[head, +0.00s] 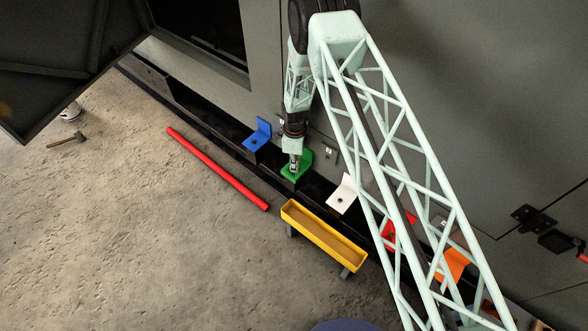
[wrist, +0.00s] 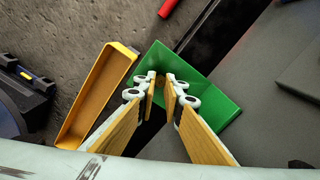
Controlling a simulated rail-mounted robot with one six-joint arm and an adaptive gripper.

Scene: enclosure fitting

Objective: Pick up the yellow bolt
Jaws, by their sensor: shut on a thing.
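My gripper (head: 295,165) points down at the green bracket (head: 303,160) on the dark ledge by the grey enclosure wall. In the wrist view my gripper (wrist: 161,83) has its fingertips close together over the bracket (wrist: 212,97). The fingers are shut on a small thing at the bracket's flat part. Fingertips hide most of it. It is likely the yellow bolt, but its head and shank cannot be made out.
A yellow tray (head: 318,240) on legs stands right of and below the gripper; it also shows in the wrist view (wrist: 68,138). Blue (head: 257,137), white (head: 343,197), red (head: 391,236) and orange (head: 455,262) brackets line the ledge. A red bar (head: 217,169) lies on the floor.

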